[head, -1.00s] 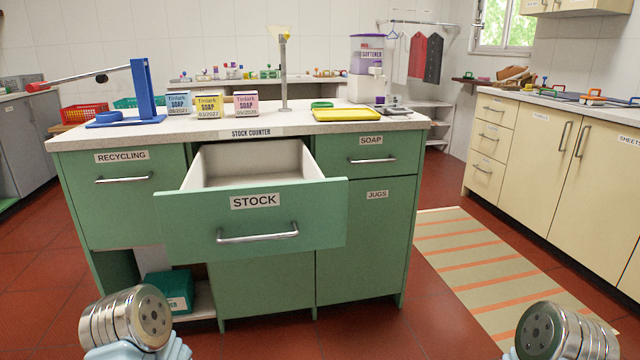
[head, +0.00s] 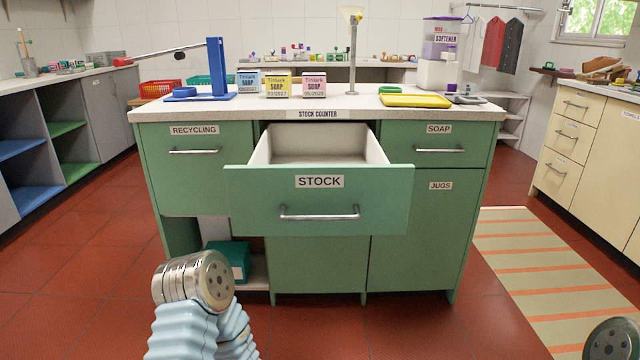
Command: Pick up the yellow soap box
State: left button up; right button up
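The yellow soap box (head: 278,84) stands upright on the stock counter (head: 440,112), between a blue soap box (head: 249,82) on its left and a pink soap box (head: 313,86) on its right. The fingers of both grippers are out of view.
The pulled-out drawer juts toward me below the boxes and looks empty. A blue lever press (head: 217,68) stands left of the boxes; a metal post (head: 353,55) and yellow tray (head: 415,100) are to the right. Red floor (head: 100,270) is clear at left.

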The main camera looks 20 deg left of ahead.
aim_at(278, 85)
jog(key=i+j, duration=0.1)
jog(key=j, duration=1.2)
jog(key=i+j, duration=0.15)
jog(key=j, duration=0.5)
jog(key=i+j, duration=0.1)
jog(key=j, duration=0.55)
jog(key=i+j, duration=0.1)
jog(key=j, duration=0.55)
